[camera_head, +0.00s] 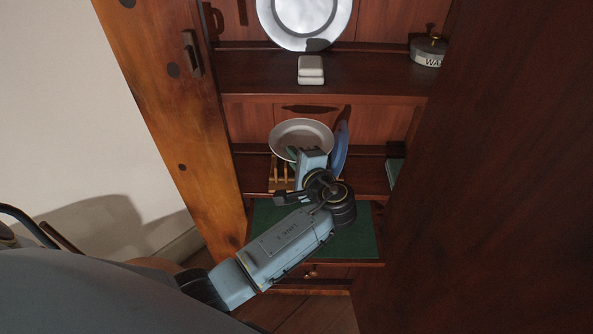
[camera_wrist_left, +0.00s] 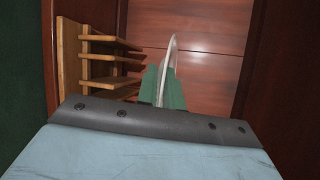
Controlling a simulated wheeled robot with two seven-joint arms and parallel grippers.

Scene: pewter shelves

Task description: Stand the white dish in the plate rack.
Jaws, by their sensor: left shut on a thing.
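The white dish (camera_head: 297,131) is in front of the cabinet's back panel in the head view, its pale face toward the camera. My left gripper (camera_head: 294,154) is shut on it near its lower edge. In the left wrist view the dish (camera_wrist_left: 172,62) shows edge-on between the green fingertips (camera_wrist_left: 162,90). The wooden plate rack (camera_head: 281,183) stands on the shelf below, partly hidden by my gripper. Its wooden bars (camera_wrist_left: 110,65) show left of the dish in the wrist view. I cannot tell whether dish and rack touch. My right gripper is out of view.
A blue plate (camera_head: 342,145) stands at the right of the rack, close to my gripper. A dark panel (camera_head: 490,190) bounds the right side.

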